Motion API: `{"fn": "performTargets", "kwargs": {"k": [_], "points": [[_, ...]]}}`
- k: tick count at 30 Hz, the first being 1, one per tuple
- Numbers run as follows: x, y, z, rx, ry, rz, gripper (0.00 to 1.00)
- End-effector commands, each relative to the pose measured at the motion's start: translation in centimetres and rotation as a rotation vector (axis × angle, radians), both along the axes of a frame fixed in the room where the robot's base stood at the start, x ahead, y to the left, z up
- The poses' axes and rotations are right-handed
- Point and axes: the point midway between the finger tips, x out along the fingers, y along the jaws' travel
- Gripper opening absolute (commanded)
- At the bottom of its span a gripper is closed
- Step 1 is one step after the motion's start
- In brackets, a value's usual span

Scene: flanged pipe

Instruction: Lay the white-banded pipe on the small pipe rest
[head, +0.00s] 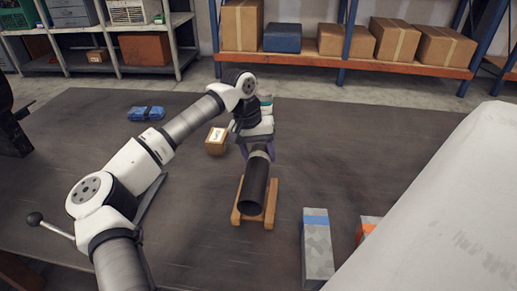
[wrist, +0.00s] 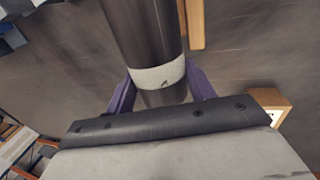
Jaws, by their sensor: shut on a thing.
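The white-banded pipe is a dark pipe (head: 254,190) with one pale band, which shows clearly in the wrist view (wrist: 158,75). My gripper (head: 258,150) is shut on the pipe close to the band, with a purple finger on each side of it. The pipe's open end points toward the head camera. The small pipe rest (head: 270,205) is a light wooden frame on the table, directly under the pipe's near part in the head view. A strip of the rest shows in the wrist view (wrist: 195,22). I cannot tell whether the pipe touches the rest.
A small wooden box with a white label (head: 216,140) stands left of my gripper. A blue bundle (head: 146,113) lies farther left. A grey block with a blue stripe (head: 317,245) and an orange-marked block (head: 367,228) stand at right. A big pale shape covers the right side.

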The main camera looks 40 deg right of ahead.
Motion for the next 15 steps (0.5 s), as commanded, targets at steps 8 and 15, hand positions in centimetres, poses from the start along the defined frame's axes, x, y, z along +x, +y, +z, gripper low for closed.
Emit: {"fn": "performTargets", "kwargs": {"k": [8, 15], "points": [[0.0, 0.0, -3.6, -0.001, -0.001, 0.000, 0.11], [0.0, 0.0, -5.7, -0.001, -0.001, 0.000, 0.11]]}}
